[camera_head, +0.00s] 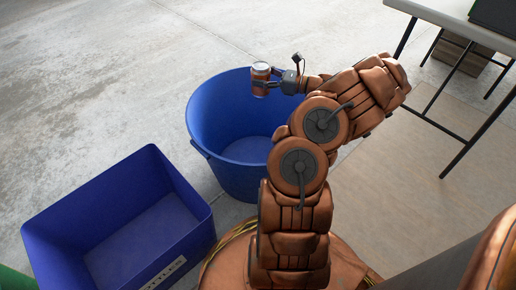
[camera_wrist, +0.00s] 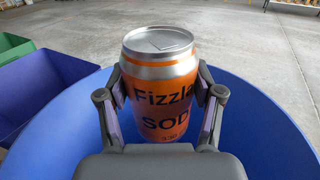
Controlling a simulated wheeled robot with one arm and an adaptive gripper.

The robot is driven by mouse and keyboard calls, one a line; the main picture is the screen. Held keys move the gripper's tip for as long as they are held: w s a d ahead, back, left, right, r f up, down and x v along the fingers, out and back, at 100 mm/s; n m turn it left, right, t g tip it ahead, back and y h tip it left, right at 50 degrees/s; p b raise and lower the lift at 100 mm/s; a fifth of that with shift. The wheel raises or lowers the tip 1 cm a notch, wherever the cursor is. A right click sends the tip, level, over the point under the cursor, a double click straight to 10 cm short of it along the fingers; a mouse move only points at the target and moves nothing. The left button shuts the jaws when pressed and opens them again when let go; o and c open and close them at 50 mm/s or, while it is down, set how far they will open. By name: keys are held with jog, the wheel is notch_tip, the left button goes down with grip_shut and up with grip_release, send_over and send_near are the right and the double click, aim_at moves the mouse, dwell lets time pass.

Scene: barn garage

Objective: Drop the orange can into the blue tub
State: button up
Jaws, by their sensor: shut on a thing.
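The orange can (camera_head: 260,80) is held upright by my gripper (camera_head: 277,80), above the far rim area of the round blue tub (camera_head: 205,125). In the wrist view the can (camera_wrist: 162,100), with a silver top and black "Fizzla SODA"-like lettering, sits between both fingers of my gripper (camera_wrist: 160,95), which are shut on it. The blue tub (camera_wrist: 245,105) spreads below and around the can in that view. The tub's visible floor is empty in the head view. Its right side is partly hidden by my arm.
A rectangular blue bin (camera_head: 75,190) with a label reading partly "TTLES" stands left of the tub. A green bin (camera_wrist: 12,45) shows beyond it. A table (camera_head: 450,15) with dark legs stands at the upper right. Concrete floor (camera_head: 90,80) is clear at the upper left.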

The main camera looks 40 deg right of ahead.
jog(key=shift+f+b, duration=2.45)
jog(key=shift+f, duration=0.05)
jog(key=o, duration=0.8)
jog(key=shift+o, duration=0.2)
jog(key=v, duration=1.2)
